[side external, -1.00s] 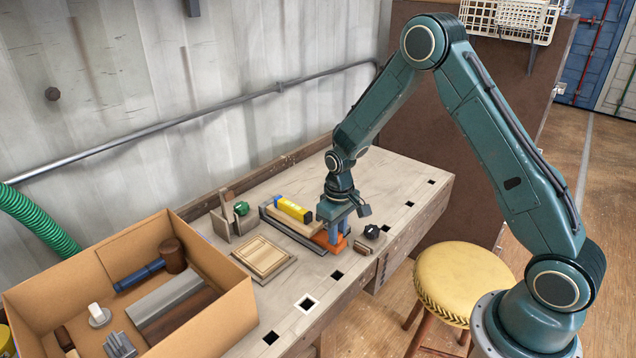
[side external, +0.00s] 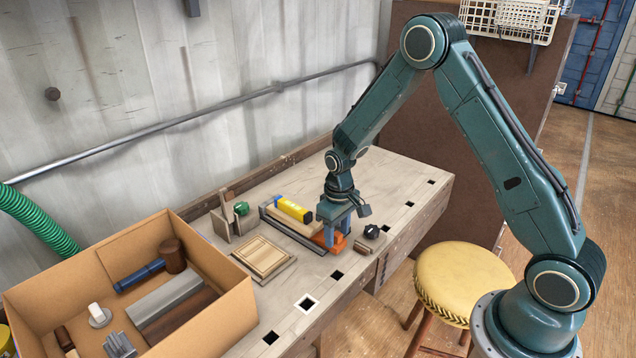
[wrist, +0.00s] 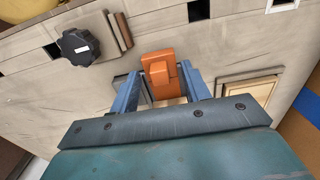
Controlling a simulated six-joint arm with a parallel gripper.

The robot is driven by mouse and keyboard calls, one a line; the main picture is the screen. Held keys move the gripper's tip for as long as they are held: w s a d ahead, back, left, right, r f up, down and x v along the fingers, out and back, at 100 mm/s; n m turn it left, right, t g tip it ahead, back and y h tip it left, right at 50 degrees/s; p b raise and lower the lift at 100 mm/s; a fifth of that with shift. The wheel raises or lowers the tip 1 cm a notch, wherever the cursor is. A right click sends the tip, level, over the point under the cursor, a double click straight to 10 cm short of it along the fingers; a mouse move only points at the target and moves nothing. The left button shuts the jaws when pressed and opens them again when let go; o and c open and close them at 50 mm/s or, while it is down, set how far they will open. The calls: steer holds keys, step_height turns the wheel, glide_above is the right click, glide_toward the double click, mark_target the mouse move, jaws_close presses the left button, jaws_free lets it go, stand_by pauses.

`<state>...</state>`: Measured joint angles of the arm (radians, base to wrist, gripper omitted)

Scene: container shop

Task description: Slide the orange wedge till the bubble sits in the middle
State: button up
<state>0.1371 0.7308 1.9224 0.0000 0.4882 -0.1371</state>
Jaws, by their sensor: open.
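The orange wedge (wrist: 160,76) shows in the wrist view between the two blue fingers of my gripper (wrist: 158,88). A yellow spirit level (side external: 292,208) lies on a wooden board (side external: 285,222) just left of my gripper. The bubble is too small to make out.
A black knob (side external: 371,231) on a block stands right of my gripper. A framed wooden panel (side external: 265,258) lies in front, and a green-knobbed wooden fixture (side external: 241,208) stands behind. A cardboard box (side external: 222,318) of tools is at the left. Square holes dot the bench (side external: 400,180).

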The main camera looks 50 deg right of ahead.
steer(key=shift+r, duration=0.1)
stand_by(0.3)
steer(key=shift+r, duration=3.45)
steer(key=shift+r, duration=0.25)
steer(key=s+a+r+t, duration=0.1)
steer(key=s+a+r, duration=0.1)
steer(key=s+r, duration=0.45)
steer(key=s+a+r+t, duration=0.2)
steer(key=s+r, duration=0.1)
steer(key=r, duration=0.7)
steer(key=s+a+r+t, duration=0.1)
steer(key=s+r, duration=0.1)
steer(key=s, duration=0.6)
steer(key=s+a+r+t, duration=0.1)
steer(key=s+r, duration=0.2)
steer(key=s, duration=0.5)
steer(key=shift+r+t, duration=0.15)
steer(key=shift+t, duration=0.15)
